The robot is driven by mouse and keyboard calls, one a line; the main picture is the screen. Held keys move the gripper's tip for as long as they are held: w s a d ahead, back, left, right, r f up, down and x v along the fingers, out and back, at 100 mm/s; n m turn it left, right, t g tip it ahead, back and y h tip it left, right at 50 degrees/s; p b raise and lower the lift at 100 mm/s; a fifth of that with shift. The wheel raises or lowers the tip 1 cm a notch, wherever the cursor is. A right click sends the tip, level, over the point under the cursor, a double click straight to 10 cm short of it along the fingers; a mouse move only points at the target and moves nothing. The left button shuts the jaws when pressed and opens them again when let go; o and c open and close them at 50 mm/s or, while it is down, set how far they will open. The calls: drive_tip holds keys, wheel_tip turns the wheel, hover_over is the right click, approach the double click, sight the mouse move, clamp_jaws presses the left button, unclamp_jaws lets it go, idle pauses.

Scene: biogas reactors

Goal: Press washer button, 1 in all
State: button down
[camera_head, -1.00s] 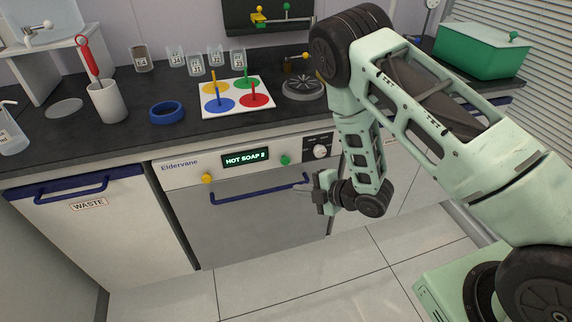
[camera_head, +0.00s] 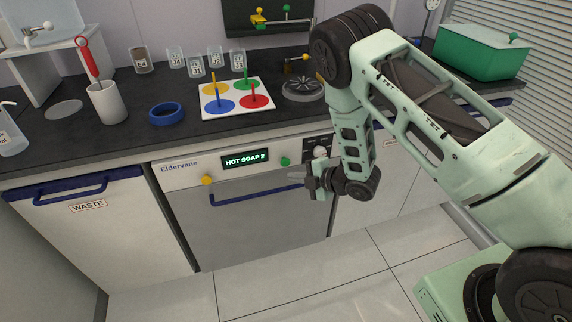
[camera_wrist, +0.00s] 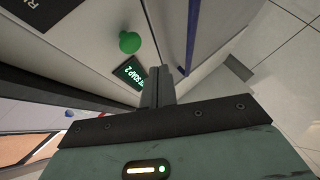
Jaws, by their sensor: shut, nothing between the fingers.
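The washer (camera_head: 255,215) is a grey and white front-loading machine under the counter, with a blue handle on its door. Its panel carries a display (camera_head: 245,158) reading "HOT SOAP 2", a yellow button (camera_head: 207,179) at left, a green button (camera_head: 285,161) right of the display, and a dark dial plate with a knob. The green button (camera_wrist: 130,42) and display (camera_wrist: 130,72) also show in the wrist view.
A waste drawer (camera_head: 90,215) with a blue handle stands at left. The counter above holds a board with coloured discs (camera_head: 237,99), a blue ring (camera_head: 167,113) and a cup (camera_head: 106,102). The floor in front is clear.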

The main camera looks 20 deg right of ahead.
sight(284, 165)
drive_tip(key=shift+w, duration=1.5)
drive_tip(key=shift+b, duration=0.3)
idle(0.6)
drive_tip(key=shift+w, duration=0.4)
drive_tip(key=shift+w+b, duration=0.35)
drive_tip(key=shift+w, duration=0.5)
idle(1.1)
drive_tip(key=shift+s, duration=1.25)
drive_tip(key=s, duration=0.5)
drive_tip(key=shift+p, duration=0.4)
